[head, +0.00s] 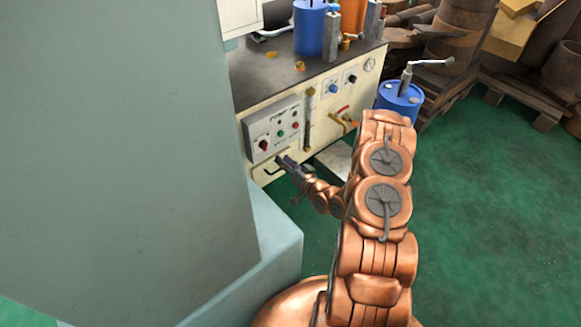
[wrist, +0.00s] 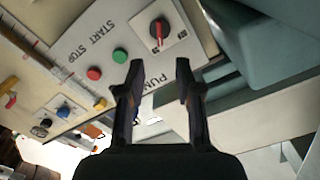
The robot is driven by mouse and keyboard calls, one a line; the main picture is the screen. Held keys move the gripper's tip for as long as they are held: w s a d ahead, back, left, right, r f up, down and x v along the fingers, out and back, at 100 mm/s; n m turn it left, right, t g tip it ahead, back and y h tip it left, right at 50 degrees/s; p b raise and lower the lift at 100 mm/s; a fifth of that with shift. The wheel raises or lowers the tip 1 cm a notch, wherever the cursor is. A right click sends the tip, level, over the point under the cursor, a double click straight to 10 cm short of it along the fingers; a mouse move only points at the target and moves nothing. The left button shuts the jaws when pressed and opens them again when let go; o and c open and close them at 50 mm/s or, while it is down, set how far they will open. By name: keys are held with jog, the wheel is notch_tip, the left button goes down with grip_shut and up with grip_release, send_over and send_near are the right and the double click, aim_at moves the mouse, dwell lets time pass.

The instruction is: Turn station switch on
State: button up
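The station's control panel (head: 274,130) is a grey plate on the front of a cream cabinet. It carries a red rotary switch (head: 264,145), a green button (head: 281,134) and a red button (head: 295,125). In the wrist view the red switch (wrist: 159,30) sits on a dark round base, beyond and slightly above the fingertips, with its pointer line running roughly up and down in the picture. My gripper (wrist: 157,72) is open and empty, its two dark fingers apart. In the head view my gripper (head: 281,160) is just below the panel; contact with it cannot be told.
A large grey-green block (head: 120,130) fills the left foreground. Blue and orange cylinders (head: 310,28) stand on the bench top. A blue drum (head: 399,100) stands right of the cabinet, and pallets with rusty parts lie behind. Green floor (head: 480,210) is clear at right.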

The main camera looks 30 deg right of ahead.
jog(key=shift+s+d, duration=0.2)
jog(key=shift+s, duration=0.6)
jog(key=shift+s+d, duration=0.15)
jog(key=shift+s, duration=0.6)
notch_tip(320, 180, up, 22)
jog(key=d+n+g+h+p, duration=0.1)
jog(key=n+g+h+p, duration=0.35)
jog(key=g+p, duration=0.65)
jog(key=w+r+p+v, duration=0.1)
jog(key=p+v, duration=0.6)
jog(key=v, duration=0.5)
jog(key=s+a+r+g+p, duration=0.2)
jog(key=s+a+r+p, duration=0.2)
jog(key=s+r, duration=0.5)
jog(key=s+a+r+g+p, duration=0.3)
jog(key=s+a+r, duration=0.4)
jog(key=s, duration=0.6)
jog(key=s+a+r+g+y+p, duration=0.1)
jog(key=s+a+r+g+p, duration=0.2)
jog(key=s+r, duration=0.8)
jog(key=a+p, duration=0.2)
jog(key=a, duration=0.1)
jog(key=shift+s+p, duration=0.35)
